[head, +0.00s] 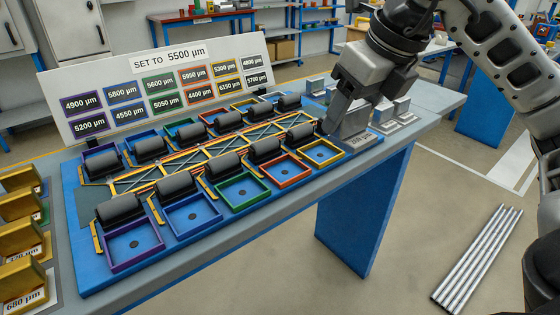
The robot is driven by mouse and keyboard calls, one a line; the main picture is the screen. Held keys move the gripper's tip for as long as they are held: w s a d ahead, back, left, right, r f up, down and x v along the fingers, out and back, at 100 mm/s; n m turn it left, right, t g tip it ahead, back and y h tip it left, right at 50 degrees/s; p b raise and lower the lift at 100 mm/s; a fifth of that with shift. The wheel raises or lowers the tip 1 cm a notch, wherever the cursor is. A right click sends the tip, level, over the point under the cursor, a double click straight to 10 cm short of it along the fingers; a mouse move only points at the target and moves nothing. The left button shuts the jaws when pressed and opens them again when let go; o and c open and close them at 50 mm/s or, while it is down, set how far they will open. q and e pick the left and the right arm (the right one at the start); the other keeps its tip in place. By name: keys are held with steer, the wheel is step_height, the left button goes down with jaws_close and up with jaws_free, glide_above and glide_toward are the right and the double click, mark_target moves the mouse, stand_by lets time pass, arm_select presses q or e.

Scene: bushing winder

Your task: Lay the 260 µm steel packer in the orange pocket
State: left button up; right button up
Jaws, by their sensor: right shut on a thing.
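My right gripper (348,122) comes down from the upper right at the far right end of the blue fixture. It is shut on a grey steel packer (355,124), mostly hidden by the fingers. The packer is low, just above or on its stand place; I cannot tell which. A label card (361,141) lies by it, too small to read surely. The orange pocket (290,181) is in the front row, between the green pocket (243,203) and the yellow pocket (325,164). It looks empty, with a dark round spot in its floor. My left gripper is out of view.
More steel packers (384,113) stand right of the gripper. Dark rollers (174,185) line both pocket rows. A sign board (160,85) reading "SET TO 5500 µm" stands behind. Brass-coloured packers (20,240) are at the far left. Metal rods (478,260) lie on the floor.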

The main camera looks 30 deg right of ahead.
steer(key=w+a+f, duration=0.1)
steer(key=w+f, duration=0.2)
steer(key=w, duration=0.1)
steer(key=w+a+f+p, duration=0.1)
steer(key=w+f, duration=0.1)
steer(key=w, duration=0.2)
steer(key=w+a+f, duration=0.1)
steer(key=w+f, duration=0.2)
steer(key=w, duration=0.1)
steer(key=shift+w+a+f+p, duration=0.1)
steer(key=shift+f+p, duration=0.25)
steer(key=f, duration=0.3)
steer(key=shift+w+f, duration=0.3)
steer(key=shift+f, duration=0.1)
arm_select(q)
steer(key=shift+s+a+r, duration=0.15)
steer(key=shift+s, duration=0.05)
arm_select(e)
steer(key=shift+f, duration=0.2)
steer(key=o, duration=1.1)
steer(key=shift+o, duration=0.2)
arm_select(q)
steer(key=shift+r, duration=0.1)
